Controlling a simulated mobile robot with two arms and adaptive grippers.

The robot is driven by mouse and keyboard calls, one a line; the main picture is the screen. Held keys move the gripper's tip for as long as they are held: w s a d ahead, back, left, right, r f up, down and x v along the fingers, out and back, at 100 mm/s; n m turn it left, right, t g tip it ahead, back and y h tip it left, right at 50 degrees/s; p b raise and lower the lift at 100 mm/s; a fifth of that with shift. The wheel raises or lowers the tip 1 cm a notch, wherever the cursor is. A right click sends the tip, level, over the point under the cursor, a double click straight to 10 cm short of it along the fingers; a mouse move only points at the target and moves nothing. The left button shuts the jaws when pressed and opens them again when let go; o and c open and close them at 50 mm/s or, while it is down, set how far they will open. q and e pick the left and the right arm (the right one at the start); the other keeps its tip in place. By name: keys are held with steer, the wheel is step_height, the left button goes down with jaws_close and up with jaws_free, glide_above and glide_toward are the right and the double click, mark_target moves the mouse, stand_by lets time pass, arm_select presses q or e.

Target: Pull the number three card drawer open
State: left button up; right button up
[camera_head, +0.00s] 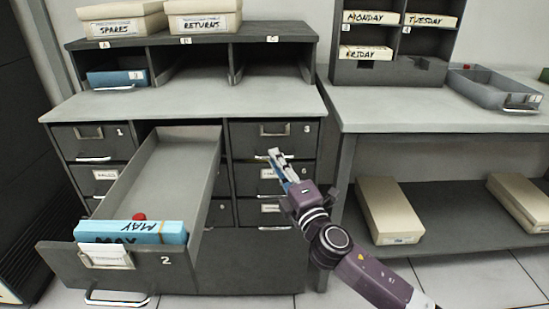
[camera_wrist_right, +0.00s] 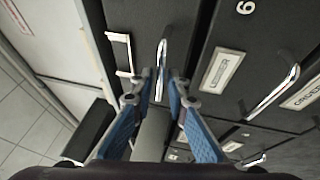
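The number three drawer (camera_head: 248,138) is at the top right of the dark grey cabinet, flush with its front. Its bar handle (camera_head: 262,157) runs along the lower edge and is partly hidden by my right gripper (camera_head: 278,156). In the right wrist view the drawer front (camera_wrist_right: 138,20) and the bar handle (camera_wrist_right: 163,55) show; the handle runs between the fingertips of my right gripper (camera_wrist_right: 160,84). The fingers are slightly apart with narrow gaps beside the bar; firm contact cannot be made out. My left gripper is not in view.
The number two drawer (camera_head: 165,262) stands far out at left, holding a blue MAY card pack (camera_head: 130,232) and a red ball-like thing (camera_head: 139,217). The number six drawer (camera_wrist_right: 235,50) lies below drawer three. A side table (camera_head: 400,112) stands right of the cabinet.

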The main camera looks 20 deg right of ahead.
steer(key=shift+x, duration=0.8)
steer(key=shift+c, duration=0.4)
jaws_close()
